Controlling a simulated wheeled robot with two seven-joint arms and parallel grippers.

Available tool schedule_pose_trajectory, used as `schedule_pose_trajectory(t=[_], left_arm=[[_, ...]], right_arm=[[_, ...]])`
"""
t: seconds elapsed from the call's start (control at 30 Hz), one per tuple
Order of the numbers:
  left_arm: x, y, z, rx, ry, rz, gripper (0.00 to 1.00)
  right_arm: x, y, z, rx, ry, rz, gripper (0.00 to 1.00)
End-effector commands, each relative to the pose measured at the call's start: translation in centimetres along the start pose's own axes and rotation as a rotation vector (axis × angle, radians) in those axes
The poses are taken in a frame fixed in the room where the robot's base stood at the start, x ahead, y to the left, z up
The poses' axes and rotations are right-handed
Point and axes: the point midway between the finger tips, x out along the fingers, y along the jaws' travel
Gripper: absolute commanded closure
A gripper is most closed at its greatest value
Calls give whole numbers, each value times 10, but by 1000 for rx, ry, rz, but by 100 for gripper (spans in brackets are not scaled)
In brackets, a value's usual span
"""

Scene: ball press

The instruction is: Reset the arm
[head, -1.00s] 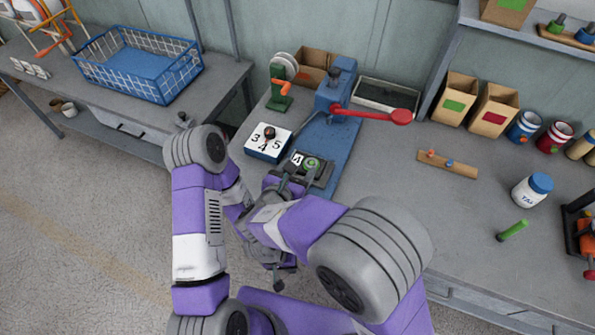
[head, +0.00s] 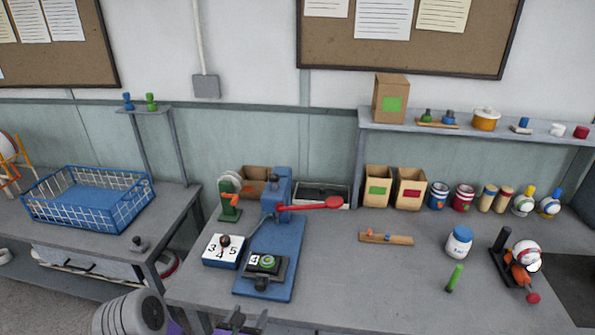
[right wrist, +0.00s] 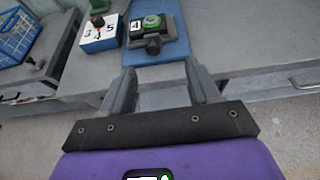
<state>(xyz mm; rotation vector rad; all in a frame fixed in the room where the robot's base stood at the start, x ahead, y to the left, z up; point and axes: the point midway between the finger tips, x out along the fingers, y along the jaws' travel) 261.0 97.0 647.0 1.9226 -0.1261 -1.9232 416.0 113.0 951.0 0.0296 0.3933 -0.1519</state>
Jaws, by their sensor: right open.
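The blue press (head: 276,195) stands on the grey workbench with its red-knobbed lever (head: 315,205) pointing right. A dark die block (head: 264,268) with a "4" label and a green ring sits on the press's blue base; it also shows in the right wrist view (right wrist: 154,27). My right gripper (head: 241,320) is at the bottom edge of the head view, in front of the bench. In the right wrist view its two fingers (right wrist: 165,88) are apart with nothing between them, short of the press base. My left gripper is out of view.
A white numbered selector box (head: 223,251) is left of the press base. A blue wire basket (head: 90,197) stands on the left bench. A white jar (head: 459,243), a green peg (head: 454,278) and a wooden strip (head: 386,239) are on the right. The bench's front middle is clear.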

Motion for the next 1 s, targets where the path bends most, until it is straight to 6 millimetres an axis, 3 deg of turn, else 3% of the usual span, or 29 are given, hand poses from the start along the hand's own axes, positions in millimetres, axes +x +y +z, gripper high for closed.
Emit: schedule_pose_trajectory(t=[0.37,0.57,0.7,0.8,1.0], left_arm=[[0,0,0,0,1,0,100],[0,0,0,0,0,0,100],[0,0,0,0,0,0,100],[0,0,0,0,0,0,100],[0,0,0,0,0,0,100]], right_arm=[[37,-76,-93,233,370,-236,39],[33,-134,-176,543,680,-495,39],[8,-167,-242,950,924,-794,39],[-9,-175,-274,1293,1029,-1026,39],[-16,-185,-306,2028,986,-1494,39]])
